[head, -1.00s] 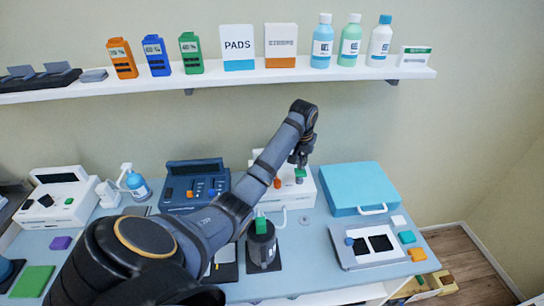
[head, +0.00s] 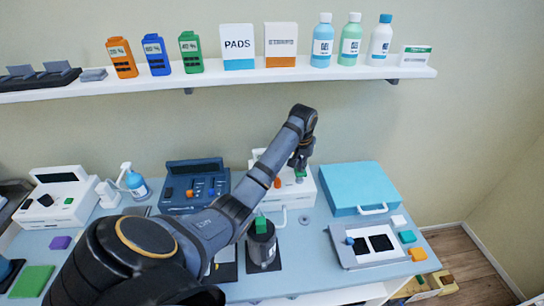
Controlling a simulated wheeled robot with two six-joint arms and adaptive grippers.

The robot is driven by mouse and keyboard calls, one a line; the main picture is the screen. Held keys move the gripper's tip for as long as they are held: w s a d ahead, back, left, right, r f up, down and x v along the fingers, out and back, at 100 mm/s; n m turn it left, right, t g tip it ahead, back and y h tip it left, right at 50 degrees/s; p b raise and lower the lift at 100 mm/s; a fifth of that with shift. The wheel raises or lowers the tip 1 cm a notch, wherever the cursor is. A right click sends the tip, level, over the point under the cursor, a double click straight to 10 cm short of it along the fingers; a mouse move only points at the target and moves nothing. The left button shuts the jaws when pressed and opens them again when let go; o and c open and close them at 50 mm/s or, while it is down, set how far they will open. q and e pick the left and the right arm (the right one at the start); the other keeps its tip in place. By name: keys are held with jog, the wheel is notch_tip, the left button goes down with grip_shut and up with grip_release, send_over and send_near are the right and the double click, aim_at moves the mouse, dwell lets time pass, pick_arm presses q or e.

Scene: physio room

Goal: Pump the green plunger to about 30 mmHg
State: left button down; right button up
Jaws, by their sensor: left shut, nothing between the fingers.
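A white device (head: 310,193) stands on the table behind my forearm. On it are an orange-topped knob (head: 277,182) and a green plunger (head: 300,174) on a grey stem. My left gripper (head: 299,167) is shut and empty, pointing down right at the top of the green plunger. I cannot tell whether it touches. My arm covers part of the device, and I cannot make out a pressure reading. Another green block (head: 261,224) tops a dark cylinder (head: 262,246) nearer the front. My right gripper is out of view.
A dark blue device (head: 194,172) stands left of the white one. A blue case (head: 358,188) stands right, behind a tray with black pads (head: 352,257). A pump bottle (head: 137,187) and another white device (head: 62,187) are farther left. A loaded shelf (head: 220,79) runs above.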

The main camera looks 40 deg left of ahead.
pick_arm(q)
jog(key=shift+f, duration=1.6)
jog(key=shift+r, duration=0.1)
notch_tip(320, 180, up, 5)
jog(key=p, duration=0.5)
jog(key=shift+p, duration=0.3)
jog(key=shift+f, duration=0.25)
